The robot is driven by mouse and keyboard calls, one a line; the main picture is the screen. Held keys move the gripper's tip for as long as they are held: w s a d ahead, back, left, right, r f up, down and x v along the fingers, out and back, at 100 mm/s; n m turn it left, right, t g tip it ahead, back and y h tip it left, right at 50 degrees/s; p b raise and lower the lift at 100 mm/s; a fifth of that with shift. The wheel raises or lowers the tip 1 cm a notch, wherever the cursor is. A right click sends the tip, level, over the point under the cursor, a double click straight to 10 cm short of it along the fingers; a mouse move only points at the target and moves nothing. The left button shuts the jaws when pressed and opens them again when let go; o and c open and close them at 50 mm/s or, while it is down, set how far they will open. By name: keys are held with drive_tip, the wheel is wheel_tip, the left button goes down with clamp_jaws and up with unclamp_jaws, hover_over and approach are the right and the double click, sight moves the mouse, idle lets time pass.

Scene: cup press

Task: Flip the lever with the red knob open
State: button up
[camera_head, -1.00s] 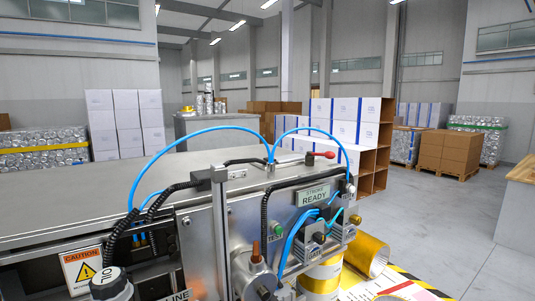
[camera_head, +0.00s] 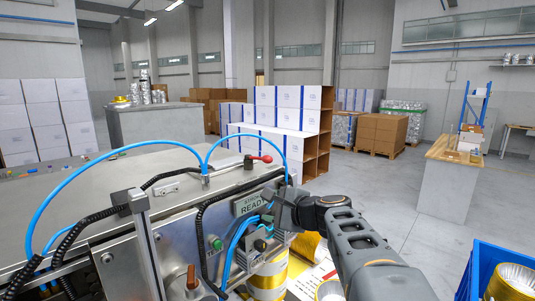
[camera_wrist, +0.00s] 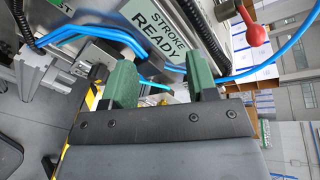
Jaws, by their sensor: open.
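The red knob (camera_head: 263,158) sits at the end of a short lever on the top right edge of the metal press (camera_head: 90,185). The lever lies roughly level, with its knob to the right of a dark pivot. In the wrist view the red knob (camera_wrist: 257,35) shows at the upper right, its stem running up out of frame. My gripper (camera_head: 274,207) is in front of the press's right end, below the knob and apart from it. Its green fingers (camera_wrist: 162,82) are open, with no object held between them.
A "STROKE READY" sign (camera_head: 252,202) is close by my gripper. Blue hoses (camera_head: 215,146) arch near the lever. A yellow-gold roll (camera_head: 267,281) stands below. A blue crate (camera_head: 482,268) is at the lower right; open floor lies beyond.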

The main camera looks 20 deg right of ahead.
sight(271, 161)
drive_tip(key=w+d+r+m+t+h+p, duration=0.1)
drive_tip(key=w+d+r+m+t+h, duration=0.1)
drive_tip(key=d+r+m+t, duration=0.4)
drive_tip(key=w+p, duration=0.1)
drive_tip(key=w, duration=0.3)
drive_tip(key=w+r+g+p, duration=0.1)
drive_tip(key=w, duration=0.3)
drive_tip(key=w+a+g+p, duration=0.1)
drive_tip(key=w+p, duration=0.1)
drive_tip(key=w, duration=0.3)
drive_tip(key=shift+r, duration=0.15)
drive_tip(key=shift+c, duration=0.4)
clamp_jaws()
